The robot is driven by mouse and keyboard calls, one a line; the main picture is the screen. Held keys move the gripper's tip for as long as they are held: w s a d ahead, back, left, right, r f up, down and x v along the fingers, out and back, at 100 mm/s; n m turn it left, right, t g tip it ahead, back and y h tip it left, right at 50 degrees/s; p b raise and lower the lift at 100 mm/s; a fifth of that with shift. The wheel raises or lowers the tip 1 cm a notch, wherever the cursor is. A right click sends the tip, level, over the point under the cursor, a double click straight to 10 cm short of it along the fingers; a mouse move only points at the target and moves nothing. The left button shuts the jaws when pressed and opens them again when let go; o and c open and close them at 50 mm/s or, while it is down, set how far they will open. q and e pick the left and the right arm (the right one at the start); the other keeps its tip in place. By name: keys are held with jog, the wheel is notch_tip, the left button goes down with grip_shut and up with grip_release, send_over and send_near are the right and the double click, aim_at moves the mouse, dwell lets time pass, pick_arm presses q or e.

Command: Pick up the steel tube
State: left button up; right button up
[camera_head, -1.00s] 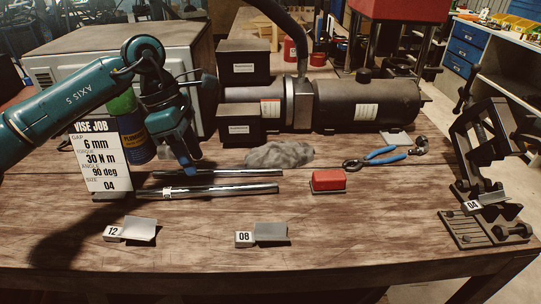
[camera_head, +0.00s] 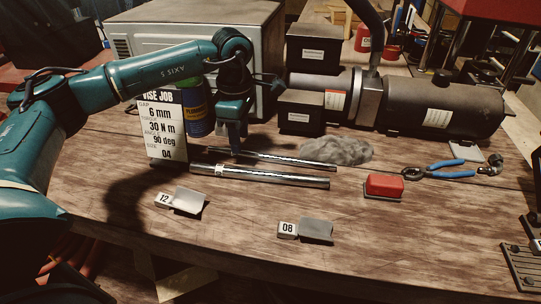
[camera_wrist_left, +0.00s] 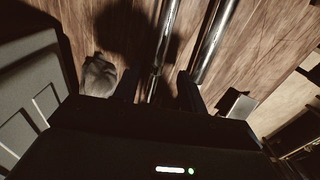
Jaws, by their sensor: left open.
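Two shiny steel tubes lie side by side on the wooden table: a thinner one (camera_head: 285,160) behind and a thicker one (camera_head: 265,176) in front with a small pale label near its left end. My left gripper (camera_head: 235,151) points down at the left part of the rear tube, fingers open. In the left wrist view the thinner tube (camera_wrist_left: 166,35) runs between the open fingers (camera_wrist_left: 157,86), and the thicker tube (camera_wrist_left: 213,40) lies just right of the right finger. Whether the fingertips touch a tube cannot be told. My right gripper is out of view.
Holders marked 12 (camera_head: 188,201) and 08 (camera_head: 315,230) sit in front.

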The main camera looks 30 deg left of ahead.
pick_arm(q)
jog(key=shift+w+f, duration=0.1)
jog(key=shift+f, duration=1.75)
grip_shut()
jog(key=shift+r, duration=0.1)
